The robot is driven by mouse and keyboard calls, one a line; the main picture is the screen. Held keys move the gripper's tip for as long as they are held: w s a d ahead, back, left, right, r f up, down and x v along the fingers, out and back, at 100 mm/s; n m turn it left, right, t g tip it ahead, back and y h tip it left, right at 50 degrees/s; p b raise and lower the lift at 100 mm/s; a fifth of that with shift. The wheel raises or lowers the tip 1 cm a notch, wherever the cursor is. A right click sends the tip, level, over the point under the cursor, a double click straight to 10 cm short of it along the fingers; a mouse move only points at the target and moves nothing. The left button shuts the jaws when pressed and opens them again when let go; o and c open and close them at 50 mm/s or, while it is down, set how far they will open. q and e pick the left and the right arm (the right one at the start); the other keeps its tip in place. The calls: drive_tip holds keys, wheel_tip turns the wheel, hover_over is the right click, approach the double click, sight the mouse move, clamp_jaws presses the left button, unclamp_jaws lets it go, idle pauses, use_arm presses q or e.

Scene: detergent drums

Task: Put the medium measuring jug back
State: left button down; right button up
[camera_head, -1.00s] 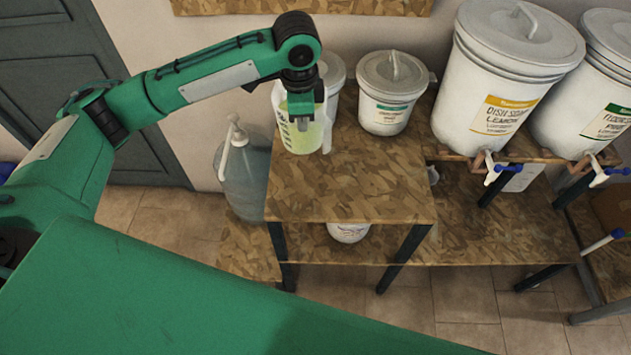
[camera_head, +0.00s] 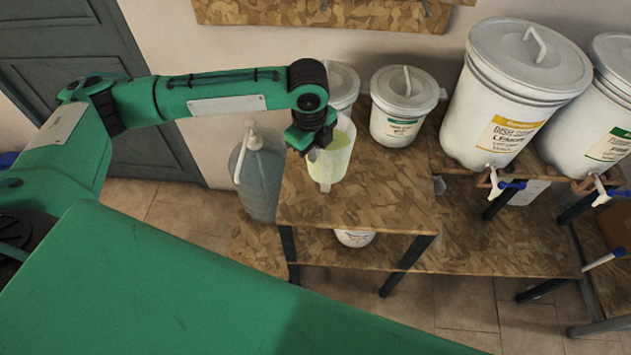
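A clear measuring jug (camera_head: 336,163) with yellow-green liquid in it is at the left part of the raised wooden stand's top (camera_head: 375,205). It looks tilted, and I cannot tell whether its base touches the stand. My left gripper (camera_head: 310,146) comes in from the left and is shut on the jug at its upper left side. The fingertips are partly hidden. My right gripper is not in view.
A small lidded white tub (camera_head: 401,125) stands behind right on the stand, with another (camera_head: 343,84) behind the jug. A bluish pump bottle (camera_head: 262,185) stands left. Large drums with taps (camera_head: 495,110) stand right. A wooden board (camera_head: 330,14) hangs on the wall. The stand's front is clear.

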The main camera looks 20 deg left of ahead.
use_arm(q)
wheel_tip(320, 180, down, 13)
drive_tip(key=p, duration=0.3)
drive_tip(key=shift+f, duration=0.15)
drive_tip(key=c, duration=2.1)
unclamp_jaws()
drive_tip(key=shift+f, duration=0.15)
drive_tip(key=o, duration=0.4)
